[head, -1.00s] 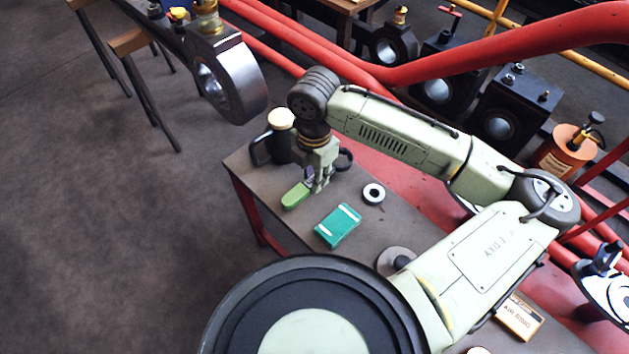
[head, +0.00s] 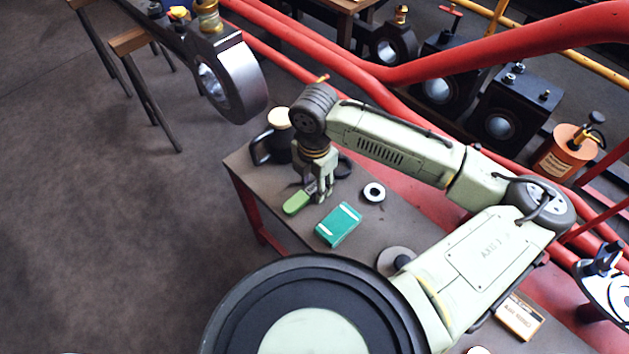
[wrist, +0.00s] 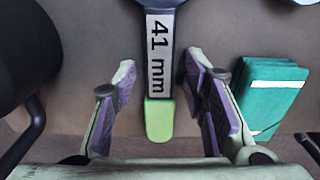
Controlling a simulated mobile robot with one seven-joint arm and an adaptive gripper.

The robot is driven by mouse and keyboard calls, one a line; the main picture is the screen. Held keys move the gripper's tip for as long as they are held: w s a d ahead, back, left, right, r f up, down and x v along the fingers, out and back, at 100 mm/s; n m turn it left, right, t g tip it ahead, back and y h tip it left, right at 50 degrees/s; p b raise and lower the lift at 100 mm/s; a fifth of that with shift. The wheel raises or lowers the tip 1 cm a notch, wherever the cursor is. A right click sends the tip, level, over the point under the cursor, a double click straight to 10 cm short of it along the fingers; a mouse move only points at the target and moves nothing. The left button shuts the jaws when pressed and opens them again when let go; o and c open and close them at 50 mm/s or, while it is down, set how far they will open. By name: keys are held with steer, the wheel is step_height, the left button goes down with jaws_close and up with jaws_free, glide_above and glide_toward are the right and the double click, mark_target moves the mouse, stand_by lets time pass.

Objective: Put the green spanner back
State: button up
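The green spanner lies on the bench, with its green handle end (head: 297,202) to the left of my gripper (head: 323,190) in the head view. In the wrist view the spanner (wrist: 158,118) shows a green end and a pale label reading "41 mm". Its far end runs out of the top of the picture. My gripper (wrist: 158,80) is open, with one purple-padded finger on each side of the spanner's shaft.
A small ring (head: 374,192) and a grey disc (head: 391,262) lie further right. The bench's left edge is near.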

mark_target(314, 186)
step_height(314, 186, up, 12)
steer(key=shift+r, duration=0.2)
stand_by(0.5)
